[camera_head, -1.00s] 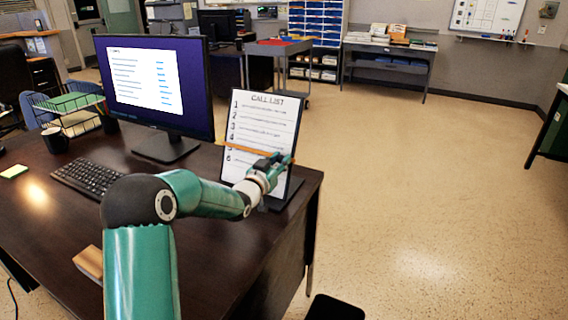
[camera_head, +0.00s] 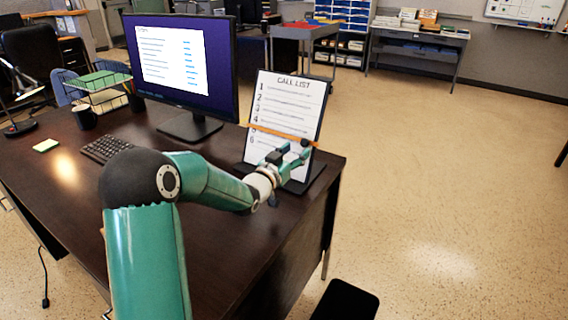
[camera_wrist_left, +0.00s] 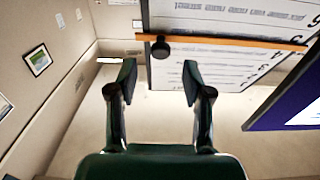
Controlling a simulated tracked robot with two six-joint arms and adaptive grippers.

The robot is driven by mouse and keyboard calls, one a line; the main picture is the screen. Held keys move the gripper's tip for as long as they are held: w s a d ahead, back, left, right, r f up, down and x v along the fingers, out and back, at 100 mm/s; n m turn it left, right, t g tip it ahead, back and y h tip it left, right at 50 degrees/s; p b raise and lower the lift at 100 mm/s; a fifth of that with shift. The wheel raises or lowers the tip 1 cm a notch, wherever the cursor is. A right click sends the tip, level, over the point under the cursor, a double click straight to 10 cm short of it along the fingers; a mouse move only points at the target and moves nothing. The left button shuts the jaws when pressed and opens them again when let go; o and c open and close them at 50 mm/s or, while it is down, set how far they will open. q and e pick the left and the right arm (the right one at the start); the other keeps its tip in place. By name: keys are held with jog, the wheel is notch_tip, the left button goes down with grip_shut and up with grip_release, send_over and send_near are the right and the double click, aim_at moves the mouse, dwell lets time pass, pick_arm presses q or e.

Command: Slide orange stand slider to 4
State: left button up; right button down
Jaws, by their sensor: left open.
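The call list stand (camera_head: 290,95) is a tilted white board with numbered lines on the dark desk. The orange slider (camera_head: 268,131) is a thin bar across it, with its left end between 4 and 5. Its black knob (camera_head: 305,143) is near the right end. My left gripper (camera_head: 284,156) is just below the bar, open and empty. In the left wrist view, the slider (camera_wrist_left: 235,42) and knob (camera_wrist_left: 160,48) are beyond the open left gripper (camera_wrist_left: 157,78), with the knob between the finger lines and apart from them. My right gripper is not in view.
A monitor (camera_head: 185,60) stands left of the stand, with a keyboard (camera_head: 105,149) in front. The desk (camera_head: 215,250) ends just right of the stand. Open floor (camera_head: 440,180) lies to the right.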

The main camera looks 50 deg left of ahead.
pick_arm(q)
jog(key=v, duration=0.6)
jog(key=shift+s+d, duration=0.2)
jog(key=shift+s, duration=0.1)
